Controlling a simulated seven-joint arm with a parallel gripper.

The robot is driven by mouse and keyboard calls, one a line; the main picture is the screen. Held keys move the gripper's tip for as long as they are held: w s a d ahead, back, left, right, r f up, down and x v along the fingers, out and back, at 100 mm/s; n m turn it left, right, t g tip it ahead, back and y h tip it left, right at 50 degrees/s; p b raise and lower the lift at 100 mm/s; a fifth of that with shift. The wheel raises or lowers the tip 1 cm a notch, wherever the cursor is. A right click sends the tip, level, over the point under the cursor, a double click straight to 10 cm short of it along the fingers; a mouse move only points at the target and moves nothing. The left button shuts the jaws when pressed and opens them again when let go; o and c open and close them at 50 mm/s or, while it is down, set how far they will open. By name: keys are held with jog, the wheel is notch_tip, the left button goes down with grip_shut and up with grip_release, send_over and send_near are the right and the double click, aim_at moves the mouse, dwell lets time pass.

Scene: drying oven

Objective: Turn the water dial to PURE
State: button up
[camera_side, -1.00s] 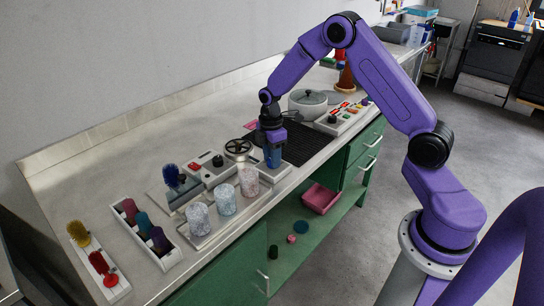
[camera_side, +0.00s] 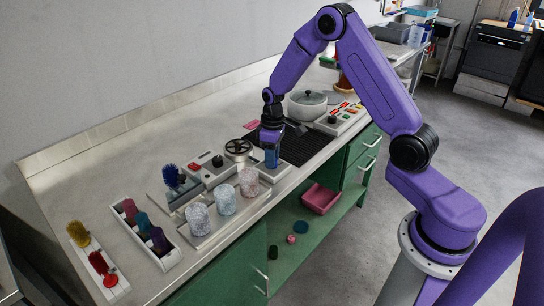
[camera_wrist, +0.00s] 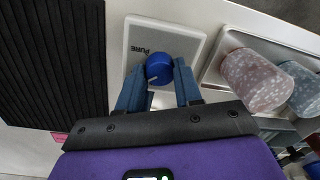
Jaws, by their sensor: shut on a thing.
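The water dial (camera_wrist: 160,68) is a round blue knob on a pale square panel (camera_wrist: 190,47), seen in the wrist view. A pale pointer line on the knob points down and to the left in that picture. The word PURE is printed upside down on the panel, just above and left of the knob. My gripper (camera_wrist: 159,70) has one blue finger on each side of the knob and is shut on it. In the side view my gripper (camera_side: 271,160) is low at the counter's front edge, and the dial is hidden behind its fingers.
Speckled cups (camera_side: 225,199) stand on a tray just left of my gripper. A black ribbed mat (camera_side: 310,148) lies to the right, with a lidded pot (camera_side: 307,104) behind. A handwheel (camera_side: 238,148) and a panel with a red button (camera_side: 200,169) are close behind-left.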

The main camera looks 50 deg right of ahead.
jog(key=m, duration=1.3)
jog(key=shift+t, duration=0.3)
jog(key=shift+m, duration=0.4)
jog(key=o, duration=1)
jog(key=shift+o, duration=0.2)
notch_tip(320, 180, up, 18)
jog(key=shift+s+d+f, duration=0.25)
jog(key=shift+s+d, duration=0.1)
jog(key=shift+s, duration=0.05)
